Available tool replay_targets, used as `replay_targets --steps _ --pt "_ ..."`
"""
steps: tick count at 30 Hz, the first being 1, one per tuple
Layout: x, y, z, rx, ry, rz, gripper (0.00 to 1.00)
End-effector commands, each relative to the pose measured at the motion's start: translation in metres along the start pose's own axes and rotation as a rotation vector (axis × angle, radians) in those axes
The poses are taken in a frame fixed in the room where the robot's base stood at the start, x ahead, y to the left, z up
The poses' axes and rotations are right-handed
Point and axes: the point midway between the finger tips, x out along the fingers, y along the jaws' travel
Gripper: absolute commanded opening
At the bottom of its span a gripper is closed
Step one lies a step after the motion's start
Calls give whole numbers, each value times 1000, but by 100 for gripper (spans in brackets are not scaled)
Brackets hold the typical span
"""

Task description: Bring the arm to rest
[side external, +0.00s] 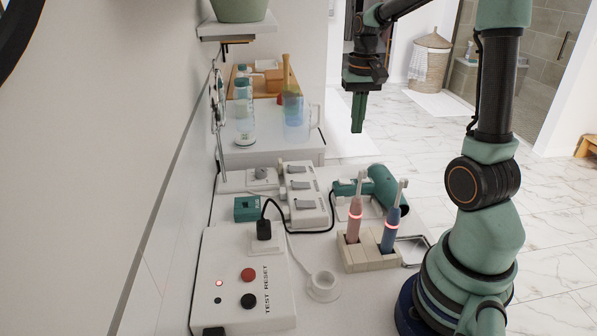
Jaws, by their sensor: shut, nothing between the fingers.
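My gripper (358,112) hangs in the upper middle of the side external view, pointing down. Its green fingers are together with nothing between them. It is raised, apart from everything on the counter. My arm rises from its base at the right and bends over at the top, where part of it is cut off by the frame edge.
The counter (335,312) holds a white test/reset box (243,280) with a black plug, a white switch block (303,195), a green hair dryer (382,188), and a holder (370,257) with pink and blue toothbrushes. Bottles (244,115) stand behind. A shelf (237,27) juts from the wall.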

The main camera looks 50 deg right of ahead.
Motion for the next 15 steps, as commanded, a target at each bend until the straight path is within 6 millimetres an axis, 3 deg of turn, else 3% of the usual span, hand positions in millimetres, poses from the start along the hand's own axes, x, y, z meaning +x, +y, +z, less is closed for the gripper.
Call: replay_targets --steps 11,15 --pt "-3 0 0 -1 2 0 0" --pt "-10 -13 9 -50 32 -8 0"
